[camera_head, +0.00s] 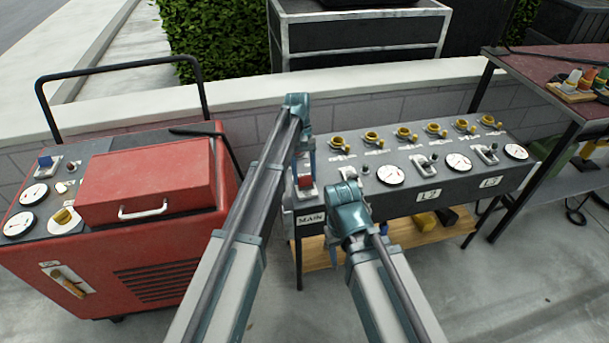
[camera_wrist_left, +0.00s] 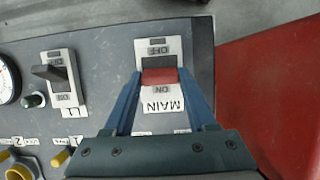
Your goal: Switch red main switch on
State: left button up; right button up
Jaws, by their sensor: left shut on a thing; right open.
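The red main switch (camera_head: 305,181) sits at the left end of the grey control panel (camera_head: 405,205), above a MAIN label (camera_head: 310,219). In the left wrist view the red switch (camera_wrist_left: 159,76) lies between the two blue fingers of my left gripper (camera_wrist_left: 160,78), which is shut on it. OFF and ON marks lie on either side of the switch, and its red part is toward the ON mark. My left gripper (camera_head: 306,160) reaches down to the switch from above. My right gripper (camera_head: 347,196) is open over the panel's front left part; its fingers are mostly hidden.
The panel carries yellow knobs (camera_head: 404,133), white gauges (camera_head: 390,174) and smaller black switches (camera_head: 425,163) right of the main switch. A red generator cart (camera_head: 150,185) stands to the left. A dark red table (camera_head: 560,70) stands at the right. A low wall runs behind.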

pick_arm(q)
jog(key=o, duration=1.4)
jog(key=p+v, duration=1.3)
jog(key=shift+w+a+r, duration=0.1)
jog(key=shift+w+r, duration=0.1)
jog(key=shift+r, duration=0.15)
jog(key=s+r+m+t+p, duration=0.1)
jog(key=s+m, duration=0.1)
jog(key=s, duration=0.8)
jog(key=s+d+r+m+t+y+p, duration=0.1)
jog(key=s+m+p, duration=0.1)
jog(key=s, duration=0.9)
jog(key=s+r+m+t+y+p, duration=0.1)
jog(key=s+m+p, duration=0.1)
jog(key=s, duration=0.8)
jog(key=shift+s+d+r+m+t, duration=0.25)
jog(key=shift+d+r+m+t, duration=0.15)
jog(key=shift+m, duration=0.3)
